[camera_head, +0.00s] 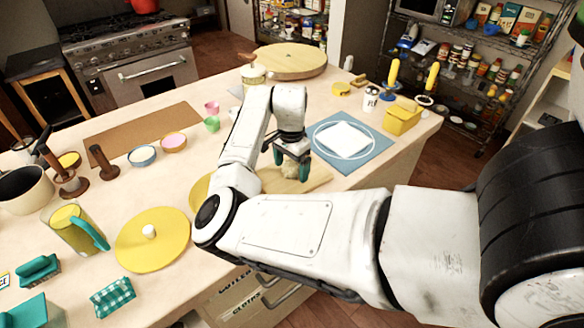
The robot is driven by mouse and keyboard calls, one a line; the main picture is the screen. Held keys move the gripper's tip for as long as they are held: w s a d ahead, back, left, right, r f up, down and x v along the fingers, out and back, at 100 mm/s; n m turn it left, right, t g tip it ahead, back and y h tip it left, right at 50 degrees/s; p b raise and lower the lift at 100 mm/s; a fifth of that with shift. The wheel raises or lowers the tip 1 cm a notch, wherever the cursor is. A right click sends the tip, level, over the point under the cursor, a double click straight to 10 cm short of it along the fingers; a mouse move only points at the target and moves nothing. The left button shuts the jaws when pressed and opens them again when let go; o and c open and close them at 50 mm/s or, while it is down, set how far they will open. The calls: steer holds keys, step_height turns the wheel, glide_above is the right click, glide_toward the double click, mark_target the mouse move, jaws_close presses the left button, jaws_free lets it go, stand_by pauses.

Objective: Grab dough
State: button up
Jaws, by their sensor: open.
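A small pale lump that looks like the dough (290,171) lies on a wooden board (318,177) near the front edge of the counter. My gripper (293,168) points down over the lump, with its dark green fingers on either side of it. The fingers are open. Whether they touch the lump is too small to tell. My forearm hides the front part of the board.
Right of the gripper, a blue mat (375,152) bears a white square (343,138). A yellow box (402,118) stands further right. A yellow round lid (152,240), a jug (75,228) and small bowls (173,143) stand left. A brown mat (140,130) is bare.

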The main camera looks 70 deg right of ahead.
steer(key=shift+c, duration=0.3)
steer(key=c, duration=1.1)
steer(key=shift+r, duration=0.15)
